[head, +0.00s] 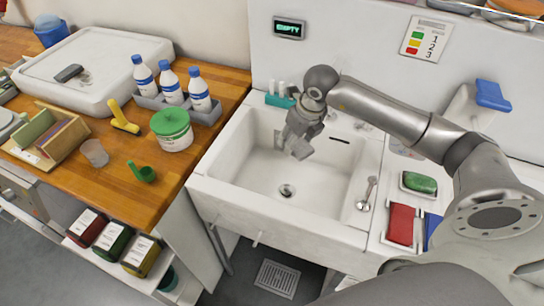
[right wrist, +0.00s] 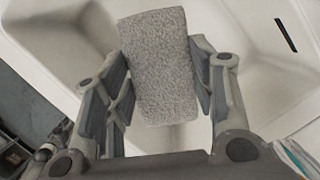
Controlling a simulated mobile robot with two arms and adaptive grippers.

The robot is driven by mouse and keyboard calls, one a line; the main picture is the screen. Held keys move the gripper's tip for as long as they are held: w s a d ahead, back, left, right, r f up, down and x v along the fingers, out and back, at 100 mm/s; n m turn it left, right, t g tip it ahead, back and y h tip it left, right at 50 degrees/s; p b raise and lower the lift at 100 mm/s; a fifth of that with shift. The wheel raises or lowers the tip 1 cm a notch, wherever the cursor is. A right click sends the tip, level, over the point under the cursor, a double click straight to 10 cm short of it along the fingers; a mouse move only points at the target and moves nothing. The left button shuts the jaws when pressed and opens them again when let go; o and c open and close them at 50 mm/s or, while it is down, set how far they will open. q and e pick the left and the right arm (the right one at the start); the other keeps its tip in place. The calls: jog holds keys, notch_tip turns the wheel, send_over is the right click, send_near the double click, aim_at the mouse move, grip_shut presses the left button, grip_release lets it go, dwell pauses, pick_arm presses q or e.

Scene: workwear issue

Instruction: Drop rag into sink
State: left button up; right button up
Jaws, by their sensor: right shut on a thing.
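The white sink (head: 280,232) is in the middle of the head view, with its round drain showing in the basin floor. My right gripper (head: 301,138) hangs over the back part of the basin. It is shut on a grey, rough-textured rag (right wrist: 158,62), gripped between the two fingers in the right wrist view. The rag also shows as a small grey piece at the fingertips in the head view (head: 302,151). It looks held above the basin floor, with white sink surface around it. My left gripper is not in view.
A wooden counter (head: 118,190) at left holds bottles, a green-lidded tub (head: 171,130) and a white tray (head: 90,62). A green sponge (head: 419,182) and red cloth (head: 401,225) lie right of the sink. A metal piece (head: 367,194) stands on its right rim.

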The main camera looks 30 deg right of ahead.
jog(key=shift+s+d+f, duration=0.1)
jog(key=shift+f, duration=0.3)
jog(key=shift+f+b, duration=0.35)
jog(key=shift+b, duration=0.1)
notch_tip(320, 180, down, 4)
jog(key=shift+f+b, duration=0.2)
jog(key=shift+b, duration=0.85)
jog(key=o, duration=1.1)
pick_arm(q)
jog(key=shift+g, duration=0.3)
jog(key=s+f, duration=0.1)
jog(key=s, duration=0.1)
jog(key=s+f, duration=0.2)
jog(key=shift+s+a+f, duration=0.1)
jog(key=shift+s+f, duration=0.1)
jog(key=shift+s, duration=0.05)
